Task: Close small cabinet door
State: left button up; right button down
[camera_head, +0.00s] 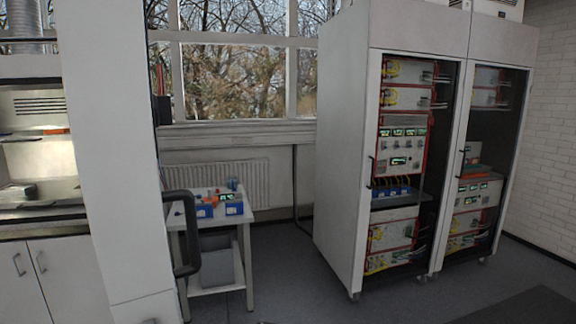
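Neither of my grippers is in view. I cannot tell for certain which door is the small cabinet door. A low white cabinet (28,285) with two upright metal handles stands at the far left, and its doors look shut. Near it, a tall white panel (112,160) stands upright, with a black loop handle (184,268) at its right side. Two tall white equipment cabinets (345,150) stand side by side at the right, with dark handles on their fronts. Instruments show inside both; I cannot tell whether their glass doors are fully shut.
A white trolley (248,262) with blue boxes (204,211) on top and a grey bin (217,262) below stands by the radiator (255,183), partly behind the handle. The grey floor (290,285) between trolley and tall cabinets is clear. A dark mat (525,308) lies at front right.

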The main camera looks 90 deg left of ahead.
aim_at(102, 44)
jog(key=i, duration=1.7)
jog(key=u, duration=4.4)
jog(key=i, duration=1.65)
jog(key=u, duration=2.3)
jog(key=k, duration=0.25)
jog(key=z, duration=0.15)
